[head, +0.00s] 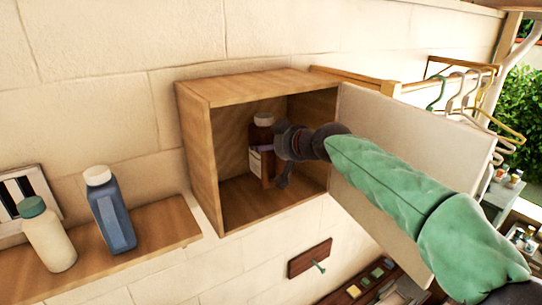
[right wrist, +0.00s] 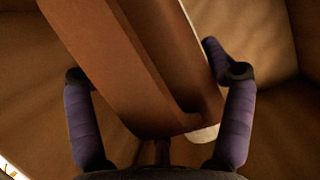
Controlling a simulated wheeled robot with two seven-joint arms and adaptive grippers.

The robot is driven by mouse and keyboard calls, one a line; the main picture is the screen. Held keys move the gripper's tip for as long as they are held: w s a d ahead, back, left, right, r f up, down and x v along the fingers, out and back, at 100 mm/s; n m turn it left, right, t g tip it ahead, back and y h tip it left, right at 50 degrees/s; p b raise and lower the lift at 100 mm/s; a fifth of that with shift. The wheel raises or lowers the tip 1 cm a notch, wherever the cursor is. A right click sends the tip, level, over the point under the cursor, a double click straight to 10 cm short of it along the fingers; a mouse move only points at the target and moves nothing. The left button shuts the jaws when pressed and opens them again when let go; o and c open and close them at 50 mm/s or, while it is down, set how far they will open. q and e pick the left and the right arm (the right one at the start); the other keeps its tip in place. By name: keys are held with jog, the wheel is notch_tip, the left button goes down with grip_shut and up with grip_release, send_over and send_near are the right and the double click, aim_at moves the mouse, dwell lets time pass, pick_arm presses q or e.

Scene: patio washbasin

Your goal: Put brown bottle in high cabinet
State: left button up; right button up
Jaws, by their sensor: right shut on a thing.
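The brown bottle (head: 262,146) has a white cap and a pale label. It stands nearly upright inside the open wooden high cabinet (head: 200,165) on the wall. My right gripper (head: 281,160) reaches into the cabinet from the right and is shut on the bottle's side. In the right wrist view the bottle (right wrist: 140,60) fills the space between the two purple fingers of the gripper (right wrist: 160,115). Whether its base touches the cabinet floor I cannot tell. The cabinet's pale door (head: 400,125) is swung open to the right, behind my arm. My left gripper is not in view.
A wooden shelf (head: 165,222) at left holds a blue bottle (head: 113,222) and a cream bottle (head: 48,238) with a green cap, beside a framed picture (head: 22,200). A rail with hangers (head: 470,100) is at right. A wooden hook board (head: 309,258) hangs below the cabinet.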

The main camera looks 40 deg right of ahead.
aim_at(271, 157)
notch_tip(271, 157, down, 2)
jog(key=shift+f, duration=0.25)
jog(key=shift+w+d+f, duration=0.1)
jog(key=shift+f, duration=0.3)
jog(key=shift+w+f, duration=0.15)
jog(key=shift+f, duration=0.15)
jog(key=o, duration=1.6)
jog(key=shift+f, duration=0.2)
jog(key=shift+r, duration=0.1)
